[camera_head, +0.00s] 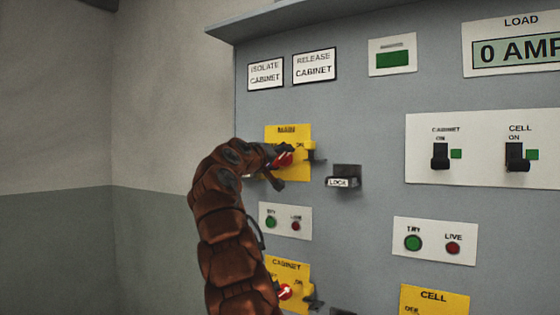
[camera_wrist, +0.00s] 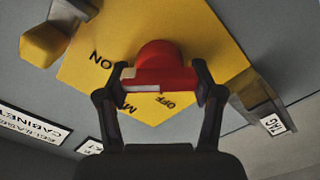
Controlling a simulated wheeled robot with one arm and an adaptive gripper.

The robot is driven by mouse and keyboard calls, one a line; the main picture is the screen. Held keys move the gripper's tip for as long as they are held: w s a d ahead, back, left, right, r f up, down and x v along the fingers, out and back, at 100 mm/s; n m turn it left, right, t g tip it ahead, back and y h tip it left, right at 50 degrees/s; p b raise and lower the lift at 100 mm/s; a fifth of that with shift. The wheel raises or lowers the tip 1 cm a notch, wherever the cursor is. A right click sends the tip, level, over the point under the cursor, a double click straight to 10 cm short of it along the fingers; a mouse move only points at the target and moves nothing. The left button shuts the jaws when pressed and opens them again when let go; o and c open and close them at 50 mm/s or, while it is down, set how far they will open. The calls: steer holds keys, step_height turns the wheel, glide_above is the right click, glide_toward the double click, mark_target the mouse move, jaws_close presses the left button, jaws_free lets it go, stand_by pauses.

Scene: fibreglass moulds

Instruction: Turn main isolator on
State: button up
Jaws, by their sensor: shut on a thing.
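The main isolator is a yellow plate (camera_head: 303,133) with a red rotary knob (camera_head: 284,160) at the upper left of the grey panel. My gripper (camera_head: 281,169) reaches it from the left and partly covers the plate. In the wrist view the gripper (camera_wrist: 155,88) has one finger on each side of the red knob (camera_wrist: 160,62) and is shut on it. The yellow plate (camera_wrist: 105,60) there carries ON and OFF lettering, and its name is partly hidden. A white strip shows on the knob's near face; which mark it points to is unclear.
A LOCK block (camera_head: 345,178) sticks out right of the isolator. Below is a similar yellow cabinet isolator (camera_head: 290,265), partly behind my arm. A white plate with cabinet and cell switches (camera_head: 485,165) is at right. A hood (camera_head: 300,14) juts out above.

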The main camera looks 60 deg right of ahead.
steer(key=shift+f, duration=0.1)
stand_by(0.3)
steer(key=o, duration=1.2)
steer(key=shift+c, duration=0.2)
steer(key=shift+a, duration=0.15)
steer(key=shift+a+r, duration=0.3)
steer(key=shift+a, duration=0.2)
steer(key=a, duration=1)
steer(key=shift+s+a+f, duration=0.25)
steer(key=shift+a, duration=0.1)
